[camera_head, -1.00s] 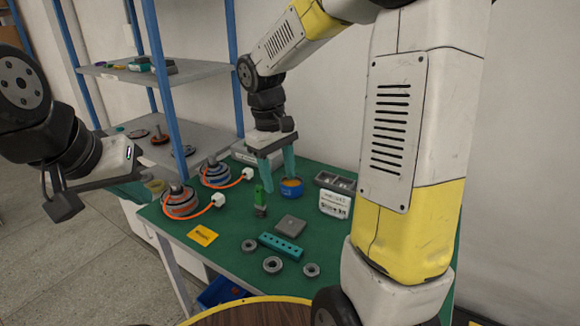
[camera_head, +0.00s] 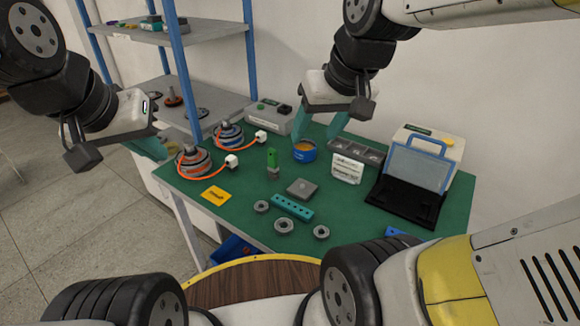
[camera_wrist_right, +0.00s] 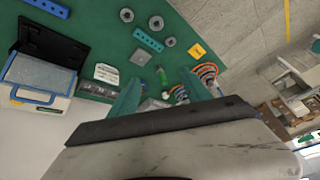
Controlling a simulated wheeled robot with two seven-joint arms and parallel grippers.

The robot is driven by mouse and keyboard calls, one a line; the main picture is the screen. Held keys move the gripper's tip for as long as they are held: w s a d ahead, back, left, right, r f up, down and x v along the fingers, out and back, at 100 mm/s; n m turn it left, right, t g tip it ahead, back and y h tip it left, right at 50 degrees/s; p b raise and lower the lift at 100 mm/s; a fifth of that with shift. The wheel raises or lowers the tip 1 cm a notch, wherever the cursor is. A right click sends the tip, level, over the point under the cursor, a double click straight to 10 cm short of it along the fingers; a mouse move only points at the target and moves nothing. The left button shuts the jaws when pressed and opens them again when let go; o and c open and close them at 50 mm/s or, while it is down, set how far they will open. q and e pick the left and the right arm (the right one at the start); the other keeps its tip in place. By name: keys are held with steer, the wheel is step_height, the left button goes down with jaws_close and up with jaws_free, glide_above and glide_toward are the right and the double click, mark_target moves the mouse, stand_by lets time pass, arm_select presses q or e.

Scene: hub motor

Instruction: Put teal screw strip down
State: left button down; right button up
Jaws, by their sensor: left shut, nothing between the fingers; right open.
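The teal screw strip (camera_head: 292,207) lies flat on the green table top (camera_head: 245,197), between a grey square block and a grey ring. It also shows in the right wrist view (camera_wrist_right: 149,40), apart from my fingers. My right gripper (camera_head: 319,128) is open and empty above the back of the table, near the blue round container. Its two teal fingers stand apart in the right wrist view (camera_wrist_right: 160,92). My left gripper (camera_head: 150,147) is shut and empty, left of the table by the shelf; its fingertips are partly hidden.
Grey rings (camera_head: 284,226), a grey block (camera_head: 301,188), a green-topped part (camera_head: 272,163) and a yellow card (camera_head: 215,195) surround the strip. The blue container (camera_head: 304,151), grey tray (camera_head: 357,152) and open case (camera_head: 406,202) stand behind and right. Motors with orange cables (camera_head: 194,162) stand left.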

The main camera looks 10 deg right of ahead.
steer(key=w+f+n+g+h, duration=0.1)
steer(key=w+f+n+g, duration=0.1)
steer(key=w+f+g, duration=0.3)
steer(key=n+h, duration=0.1)
steer(key=n, duration=0.1)
glide_above(292, 205)
steer(key=s, duration=0.2)
step_height(292, 205, down, 5)
steer(key=w+f+n+g+h, duration=0.1)
steer(key=f, duration=0.3)
steer(key=w+a+f+n+g+h, duration=0.1)
steer(key=w+f, duration=0.1)
steer(key=f, duration=0.3)
steer(key=w+a+f+n+g+h, duration=0.1)
steer(key=f, duration=0.4)
steer(key=shift+w+f, duration=0.15)
steer(key=shift+w, duration=0.25)
steer(key=shift+f, duration=0.75)
steer(key=x, duration=0.7)
steer(key=shift+s+a+f, duration=0.15)
steer(key=shift+s, duration=0.1)
jaws_close()
